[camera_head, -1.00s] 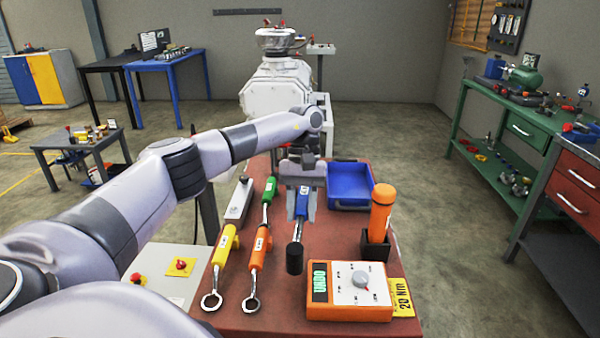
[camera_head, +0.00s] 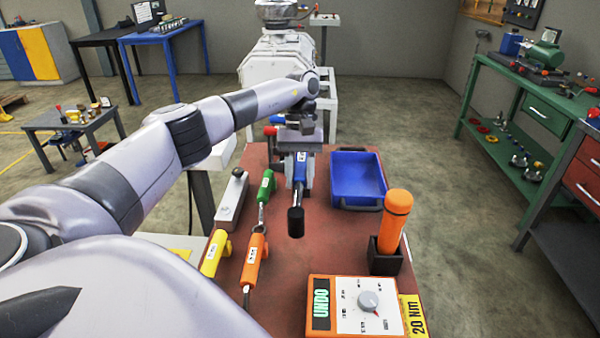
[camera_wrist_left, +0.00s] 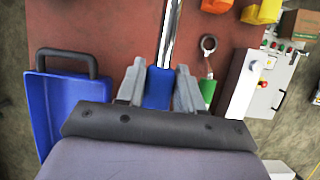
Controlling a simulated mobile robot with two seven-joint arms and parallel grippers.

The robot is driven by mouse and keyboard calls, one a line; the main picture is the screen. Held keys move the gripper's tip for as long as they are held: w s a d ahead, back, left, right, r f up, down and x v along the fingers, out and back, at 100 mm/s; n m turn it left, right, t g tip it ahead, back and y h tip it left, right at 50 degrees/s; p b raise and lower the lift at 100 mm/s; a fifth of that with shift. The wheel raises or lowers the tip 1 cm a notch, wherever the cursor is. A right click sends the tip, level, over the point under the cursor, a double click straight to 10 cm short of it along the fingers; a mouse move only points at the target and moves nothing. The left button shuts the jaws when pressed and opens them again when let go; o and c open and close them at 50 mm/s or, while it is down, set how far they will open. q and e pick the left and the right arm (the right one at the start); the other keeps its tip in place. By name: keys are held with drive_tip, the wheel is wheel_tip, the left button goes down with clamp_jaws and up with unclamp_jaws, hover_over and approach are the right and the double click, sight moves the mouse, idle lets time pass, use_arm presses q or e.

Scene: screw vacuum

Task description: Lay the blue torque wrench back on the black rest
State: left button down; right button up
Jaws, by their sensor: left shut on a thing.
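The blue torque wrench (camera_head: 300,168) is held by its blue handle in my left gripper (camera_head: 298,146), near the far end of the red table. Its shaft and black socket end (camera_head: 295,221) point toward me, and the socket hangs lower than the handle. In the left wrist view, the two fingers (camera_wrist_left: 159,78) are shut on both sides of the blue handle (camera_wrist_left: 158,90), and a silver shaft (camera_wrist_left: 170,35) runs on from it. I cannot make out the black rest. My right gripper is not in view.
A blue tray (camera_head: 334,198) lies right of the wrench. Green (camera_head: 266,186), orange (camera_head: 254,250) and yellow (camera_head: 214,254) tools lie left. An orange tool (camera_head: 396,215) stands in a black holder (camera_head: 384,260) near the control box (camera_head: 350,300). The table's middle is clear.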

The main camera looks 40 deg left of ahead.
use_arm(q)
drive_tip(key=shift+f, duration=0.1)
drive_tip(key=shift+f+b, duration=1.9)
drive_tip(key=shift+f, duration=0.55)
drive_tip(key=shift+f, duration=0.1)
drive_tip(key=shift+f+b, duration=0.5)
drive_tip(key=shift+b, duration=0.1)
drive_tip(key=shift+f, duration=0.2)
idle(0.5)
unclamp_jaws()
